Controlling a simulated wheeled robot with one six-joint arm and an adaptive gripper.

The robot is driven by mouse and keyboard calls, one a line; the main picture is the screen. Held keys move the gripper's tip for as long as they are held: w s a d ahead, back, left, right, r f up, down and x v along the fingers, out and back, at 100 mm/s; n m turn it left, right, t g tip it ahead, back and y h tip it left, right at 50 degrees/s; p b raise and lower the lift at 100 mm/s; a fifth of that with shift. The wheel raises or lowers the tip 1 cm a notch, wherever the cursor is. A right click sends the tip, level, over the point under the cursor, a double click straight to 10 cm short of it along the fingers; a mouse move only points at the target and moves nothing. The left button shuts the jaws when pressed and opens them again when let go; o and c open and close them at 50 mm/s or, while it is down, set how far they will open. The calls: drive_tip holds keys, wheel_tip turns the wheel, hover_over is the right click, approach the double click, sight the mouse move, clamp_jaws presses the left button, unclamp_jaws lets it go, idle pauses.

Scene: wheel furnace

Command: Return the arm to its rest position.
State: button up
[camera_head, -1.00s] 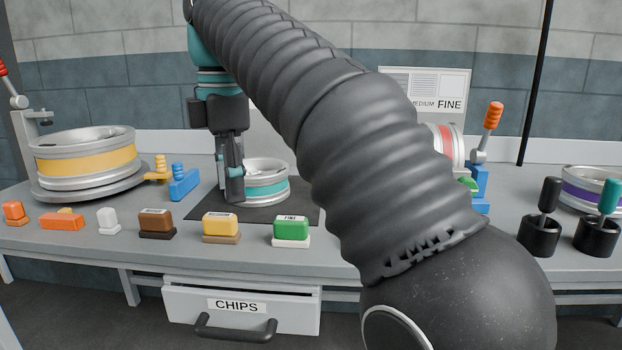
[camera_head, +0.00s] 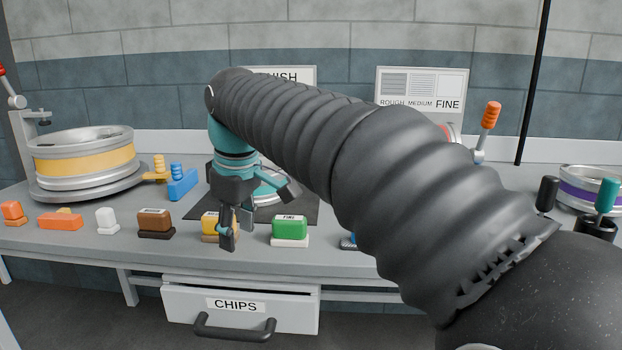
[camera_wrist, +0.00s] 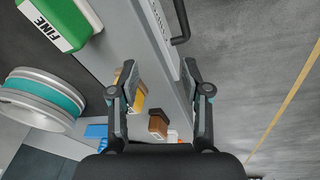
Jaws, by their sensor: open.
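My gripper (camera_head: 238,232) is open in the head view, pointing down over the front of the bench, in front of the yellow block (camera_head: 210,226). Its two fingers also show in the wrist view (camera_wrist: 158,82), spread apart with nothing between them. My arm's dark ribbed sleeve crosses the middle and right of the head view. The wheel with a teal band (camera_head: 270,190) stands on the dark mat (camera_head: 305,208) behind my gripper, partly hidden by it. That wheel also shows at the left of the wrist view (camera_wrist: 42,98).
A green block marked FINE (camera_head: 290,227) stands just right of my gripper, a brown block (camera_head: 155,221) to its left. The CHIPS drawer (camera_head: 290,305) lies below the bench edge. A yellow-banded wheel (camera_head: 85,160) stands left, a purple-banded wheel (camera_head: 580,192) right.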

drive_tip(key=d+f+m, duration=0.1)
drive_tip(key=d, duration=0.1)
drive_tip(key=s+d+f+m, duration=0.1)
drive_tip(key=d+f+m, duration=0.1)
drive_tip(key=d, duration=0.1)
drive_tip(key=s+d+f+m, duration=0.1)
drive_tip(key=d+f, duration=0.1)
drive_tip(key=shift+s+d+f+m+t, duration=0.2)
drive_tip(key=shift+d+m+t, duration=0.15)
drive_tip(key=shift+m+t, duration=0.05)
drive_tip(key=s+d+f+m+t, duration=0.1)
drive_tip(key=s+d+f+m, duration=0.2)
drive_tip(key=s+d, duration=0.2)
drive_tip(key=s+d+f+m+t+h, duration=0.1)
drive_tip(key=s+d+f+m, duration=0.2)
drive_tip(key=d, duration=0.5)
drive_tip(key=s+d+f+m, duration=0.2)
drive_tip(key=s+d+f, duration=0.3)
drive_tip(key=s+d, duration=0.2)
drive_tip(key=shift+s+d+m+t, duration=0.2)
drive_tip(key=shift+s+m+t, duration=0.2)
drive_tip(key=shift+s, duration=0.2)
drive_tip(key=shift+c, duration=0.6)
drive_tip(key=shift+a, duration=0.15)
